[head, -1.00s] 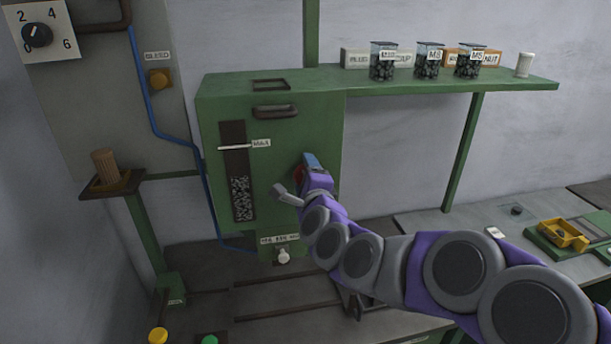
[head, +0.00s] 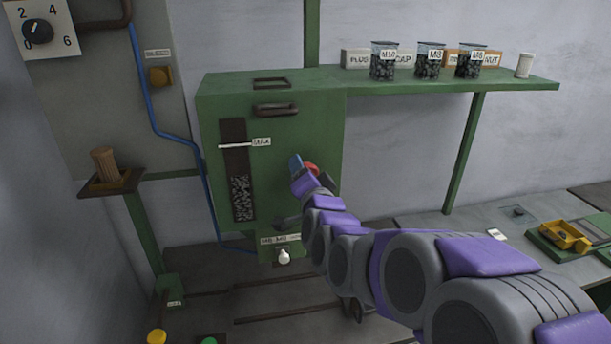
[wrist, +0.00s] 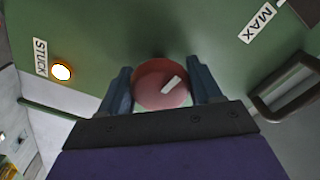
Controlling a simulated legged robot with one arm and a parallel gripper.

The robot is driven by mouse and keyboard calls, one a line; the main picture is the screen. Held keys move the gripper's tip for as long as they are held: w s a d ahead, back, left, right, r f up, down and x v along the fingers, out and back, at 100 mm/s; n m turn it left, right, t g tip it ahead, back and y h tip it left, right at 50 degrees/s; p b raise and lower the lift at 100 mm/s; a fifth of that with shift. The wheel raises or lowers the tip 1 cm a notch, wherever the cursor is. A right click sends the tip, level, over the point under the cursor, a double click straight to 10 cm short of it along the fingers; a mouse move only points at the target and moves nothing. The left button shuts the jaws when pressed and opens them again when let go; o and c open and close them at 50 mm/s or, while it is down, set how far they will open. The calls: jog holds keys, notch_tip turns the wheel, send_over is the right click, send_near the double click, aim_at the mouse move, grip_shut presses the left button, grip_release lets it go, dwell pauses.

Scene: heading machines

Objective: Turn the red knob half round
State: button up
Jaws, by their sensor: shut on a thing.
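The red knob (wrist: 152,86) sits on the green machine box (head: 300,128). It is round, with a pale mark on its face, which slants in the wrist view. My gripper (wrist: 160,88) is shut on the knob, with one blue finger on each side of it. My arm hides the area below the knob.
A glowing lamp (wrist: 62,71) beside a STUCK label and a handle (wrist: 285,92) flank the knob in the wrist view. A level window (head: 240,195) is left on the box. A shelf (head: 520,84) with jars extends right. A white switch knob (head: 284,257) sits below.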

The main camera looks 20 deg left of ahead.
jog(key=n, duration=0.2)
jog(key=f+n+b, duration=0.1)
jog(key=n, duration=0.2)
jog(key=shift+f+n, duration=0.1)
jog(key=shift+n, duration=0.2)
jog(key=n+b, duration=0.1)
jog(key=n, duration=0.3)
jog(key=shift+d+n+b, duration=0.15)
jog(key=shift+n+b, duration=0.15)
jog(key=shift+b, duration=0.1)
jog(key=n+b, duration=0.1)
jog(key=n, duration=0.4)
jog(key=shift+w, duration=0.1)
jog(key=shift+o, duration=0.3)
jog(key=n, duration=0.5)
jog(key=shift+r+n+b, duration=0.3)
jog(key=shift+b, duration=0.1)
jog(key=shift+r, duration=0.15)
jog(key=o, duration=0.9)
jog(key=shift+a, duration=0.35)
